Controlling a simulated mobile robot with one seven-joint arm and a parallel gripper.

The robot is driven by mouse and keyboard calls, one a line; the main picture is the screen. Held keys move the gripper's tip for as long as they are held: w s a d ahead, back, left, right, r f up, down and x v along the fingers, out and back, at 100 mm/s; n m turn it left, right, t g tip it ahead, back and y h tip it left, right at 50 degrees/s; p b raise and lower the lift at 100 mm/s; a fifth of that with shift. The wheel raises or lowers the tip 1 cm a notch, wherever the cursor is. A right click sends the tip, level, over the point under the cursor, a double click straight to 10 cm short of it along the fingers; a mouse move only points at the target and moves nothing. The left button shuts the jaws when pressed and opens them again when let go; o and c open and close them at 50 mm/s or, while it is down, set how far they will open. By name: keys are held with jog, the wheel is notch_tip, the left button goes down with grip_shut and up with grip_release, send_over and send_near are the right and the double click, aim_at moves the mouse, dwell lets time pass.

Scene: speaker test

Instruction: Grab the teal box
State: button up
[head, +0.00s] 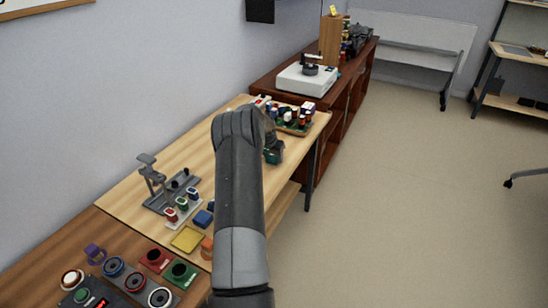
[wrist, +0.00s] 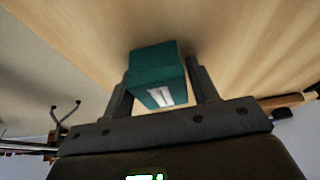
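The teal box (wrist: 155,70) sits between the two fingers of my gripper (wrist: 158,88) in the wrist view, with a small white label on its near face. One finger is at each side of the box, very close to it. I cannot tell whether both fingers press on it. In the head view the teal box (head: 274,153) shows just right of my arm, near the right edge of the light wooden table (head: 215,157). My arm hides most of the gripper there, and the contact between box and table is not clear.
A tray of small bottles (head: 290,118) stands close behind the box. A white device (head: 306,80) is on the dark red cabinet farther back. A grey stand (head: 160,186), a yellow tray (head: 187,239) and several small boxes are left of my arm.

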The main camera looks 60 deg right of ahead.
jog(key=c, duration=0.7)
jog(key=shift+r, duration=0.1)
